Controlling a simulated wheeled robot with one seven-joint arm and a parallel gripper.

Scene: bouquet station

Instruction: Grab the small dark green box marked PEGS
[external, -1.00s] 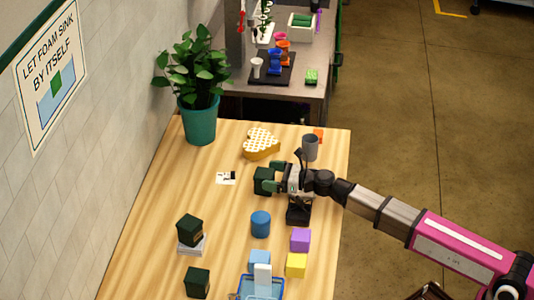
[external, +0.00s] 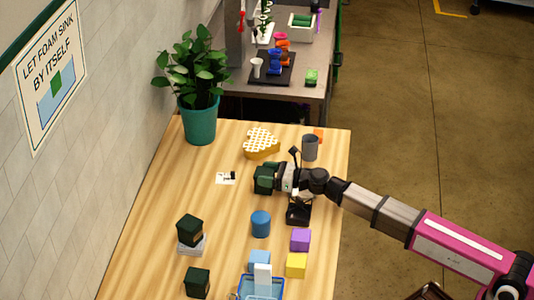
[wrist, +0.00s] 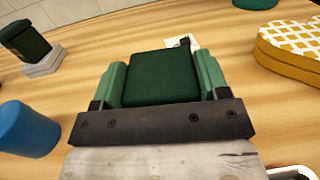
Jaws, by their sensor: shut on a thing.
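A small dark green box (external: 262,181) is between the fingers of my gripper (external: 266,178) over the middle of the table. In the wrist view the dark green box (wrist: 161,77) fills the space between the two green fingers of my gripper (wrist: 161,80), which are shut on its sides. No marking can be read on it. Two other dark green boxes are in view: one (external: 190,229) on a pale stack at the left, one (external: 198,282) at the table's front. I cannot read their labels.
A blue cylinder (external: 260,223), a purple block (external: 301,240), a yellow block (external: 297,265) and a blue basket (external: 262,288) stand nearer the front. A heart-shaped box (external: 261,143), a grey cup (external: 310,148) and a potted plant (external: 198,115) are behind. A small white card (external: 226,178) lies left of my gripper.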

